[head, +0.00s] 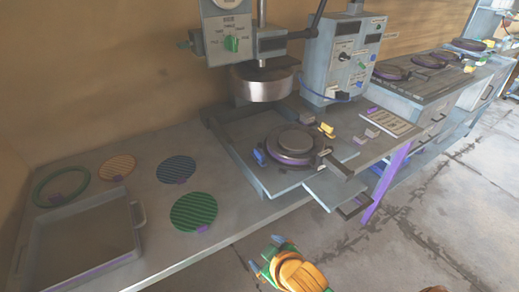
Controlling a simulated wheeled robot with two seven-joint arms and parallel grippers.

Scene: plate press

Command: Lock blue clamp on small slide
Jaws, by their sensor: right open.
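The blue clamp (259,157) is a small blue piece at the left side of a round dark-rimmed plate holder (291,145) on the press bed. Whether it is locked is too small to tell. A flat grey slide with a dark handle (333,187) sticks out at the front right of the bed; I cannot tell if it is the small slide. My right gripper (266,253) is at the bottom centre, open and empty, over the floor in front of the bench and well apart from the clamp. My left gripper is not in view.
The press head (266,82) hangs above the bed. A yellow clamp (327,129) sits at the holder's right. A grey tray (132,250), green disc (194,211), blue disc (176,169), orange disc (117,167) and green ring (61,187) lie left. A control box (340,58) stands behind.

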